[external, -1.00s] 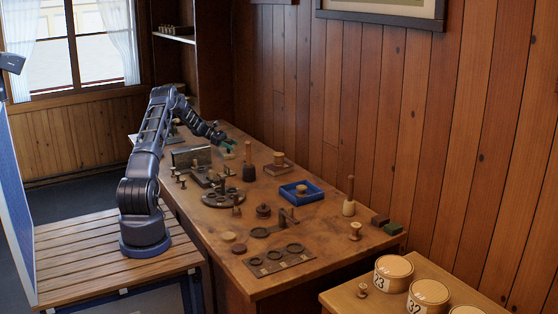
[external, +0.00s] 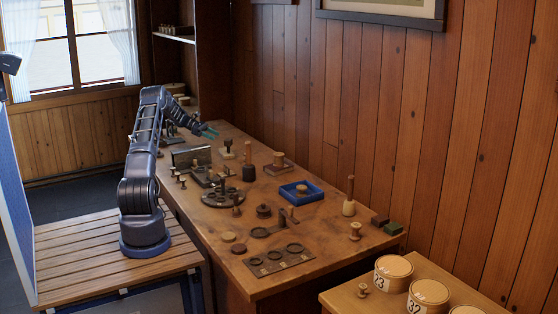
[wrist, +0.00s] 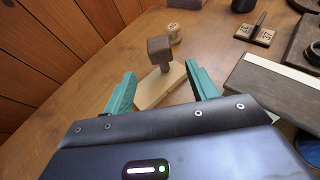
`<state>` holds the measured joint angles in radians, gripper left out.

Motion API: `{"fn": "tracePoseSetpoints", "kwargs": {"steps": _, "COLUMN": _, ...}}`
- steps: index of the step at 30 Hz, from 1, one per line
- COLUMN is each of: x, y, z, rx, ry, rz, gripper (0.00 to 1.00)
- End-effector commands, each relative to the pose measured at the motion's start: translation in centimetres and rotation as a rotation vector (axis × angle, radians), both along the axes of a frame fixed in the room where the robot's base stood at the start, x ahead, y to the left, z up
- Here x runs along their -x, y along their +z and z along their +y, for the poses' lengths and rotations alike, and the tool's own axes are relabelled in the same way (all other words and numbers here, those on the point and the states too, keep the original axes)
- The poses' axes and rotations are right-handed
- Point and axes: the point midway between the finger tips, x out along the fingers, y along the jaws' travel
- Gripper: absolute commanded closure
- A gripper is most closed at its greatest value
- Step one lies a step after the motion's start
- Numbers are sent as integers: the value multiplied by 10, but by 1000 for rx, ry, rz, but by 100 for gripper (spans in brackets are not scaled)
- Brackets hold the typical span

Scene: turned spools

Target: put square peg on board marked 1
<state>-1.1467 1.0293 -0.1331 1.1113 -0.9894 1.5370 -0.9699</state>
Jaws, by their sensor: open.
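In the wrist view a dark brown square-headed peg (wrist: 159,46) stands on a pale wooden board (wrist: 152,92). I cannot read a number on this board. In the external view the peg (external: 228,143) shows small on its pale base at the far part of the table. My gripper (external: 211,132) is at the far end of the table, to the left of the peg and a little above it. In the wrist view the teal fingers of my gripper (wrist: 160,70) are spread wide, with the board and peg showing between them beyond the tips. Nothing is held.
A pale spool (wrist: 173,33) stands behind the peg. A blue tray (external: 317,196) and several other pieces crowd the table. The wood-panel wall borders the far side.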

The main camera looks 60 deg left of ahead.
Motion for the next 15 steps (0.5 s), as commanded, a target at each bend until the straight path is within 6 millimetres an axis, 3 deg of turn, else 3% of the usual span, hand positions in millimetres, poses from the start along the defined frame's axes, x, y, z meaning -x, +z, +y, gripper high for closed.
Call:
{"fn": "tracePoseSetpoints", "kwargs": {"steps": 5, "x": -2, "y": 3, "z": -3, "rx": -6, "ry": -6, "rz": 0, "gripper": 42}}
{"fn": "tracePoseSetpoints", "kwargs": {"steps": 8, "x": -12, "y": 16, "z": -19, "rx": -33, "ry": -33, "rz": 2, "gripper": 42}}
{"fn": "tracePoseSetpoints", "kwargs": {"steps": 11, "x": -26, "y": 40, "z": -48, "rx": -91, "ry": -87, "rz": 6, "gripper": 42}}
{"fn": "tracePoseSetpoints", "kwargs": {"steps": 15, "x": -46, "y": 78, "z": -103, "rx": -196, "ry": -184, "rz": 10, "gripper": 42}}
